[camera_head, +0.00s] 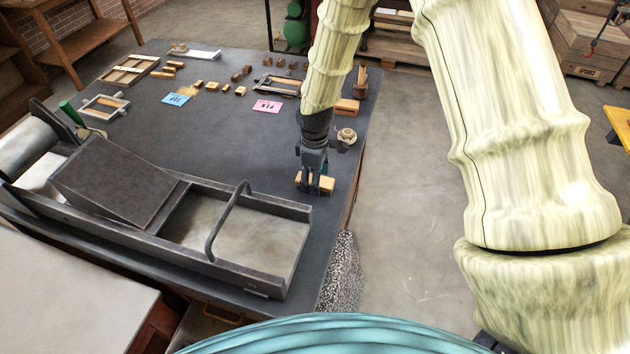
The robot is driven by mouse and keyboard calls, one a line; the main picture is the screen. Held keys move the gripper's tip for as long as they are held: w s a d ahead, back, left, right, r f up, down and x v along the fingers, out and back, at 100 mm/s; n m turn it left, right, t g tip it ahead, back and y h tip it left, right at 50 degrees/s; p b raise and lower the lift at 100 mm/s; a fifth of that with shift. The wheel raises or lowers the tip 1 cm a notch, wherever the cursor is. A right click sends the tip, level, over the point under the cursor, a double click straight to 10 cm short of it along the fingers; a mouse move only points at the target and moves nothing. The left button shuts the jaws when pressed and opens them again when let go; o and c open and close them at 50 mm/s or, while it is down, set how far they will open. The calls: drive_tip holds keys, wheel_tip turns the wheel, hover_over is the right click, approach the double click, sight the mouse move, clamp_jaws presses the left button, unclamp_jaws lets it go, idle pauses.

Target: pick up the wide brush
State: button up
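A light wooden piece, which looks like the wide brush (328,184), lies near the right edge of the dark table (230,150). It is small in view and partly covered by my gripper, so I cannot be sure of its shape. My gripper (315,183) points down with its dark fingers at the wooden piece, and wood shows between and beside them. I cannot tell whether the fingers are closed on the piece or only around it, nor whether it touches the table.
A large hand press (120,185) with a curved handle (228,220) stands left of my gripper. A small round pale object (347,136) is close behind it on the right. A pink card (267,106), blue card (176,99) and several wooden blocks lie farther back. The table's middle is clear.

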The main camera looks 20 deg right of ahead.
drive_tip(key=shift+d+f, duration=0.1)
drive_tip(key=shift+f, duration=0.75)
drive_tip(key=c, duration=1.3)
drive_tip(key=shift+o, duration=0.2)
drive_tip(key=shift+r, duration=0.1)
drive_tip(key=shift+r+b, duration=1.65)
drive_tip(key=shift+r, duration=3.35)
